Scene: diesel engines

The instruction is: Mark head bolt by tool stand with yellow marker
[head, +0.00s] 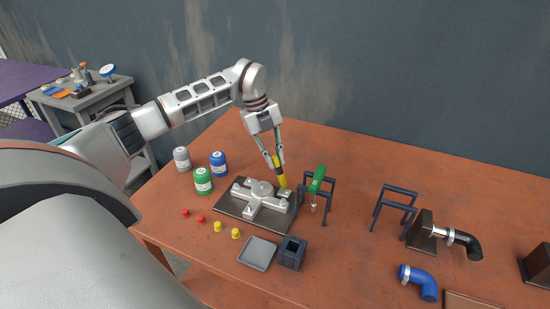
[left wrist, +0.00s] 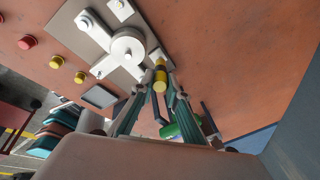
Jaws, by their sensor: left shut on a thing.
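My left gripper (head: 276,161) is shut on the yellow marker (head: 280,174), which points down with a slight tilt. It also shows in the left wrist view (left wrist: 160,76). The grey cylinder head (head: 262,191), with a round middle and several arms, lies on a dark plate (head: 232,210). The marker's lower end is at the head's far right arm, the side by the tool stand (head: 331,203). The bolt there is hidden or too small to make out, and I cannot tell whether the tip touches. A green tool (head: 317,180) hangs in the stand. My right gripper is not in view.
Grey (head: 182,159), blue (head: 219,164) and green (head: 203,181) cans stand left of the plate. Red and yellow caps (head: 218,226) lie in front, near a grey tray (head: 257,254) and dark box (head: 291,255). A second stand (head: 394,207) and pipes (head: 418,281) are right.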

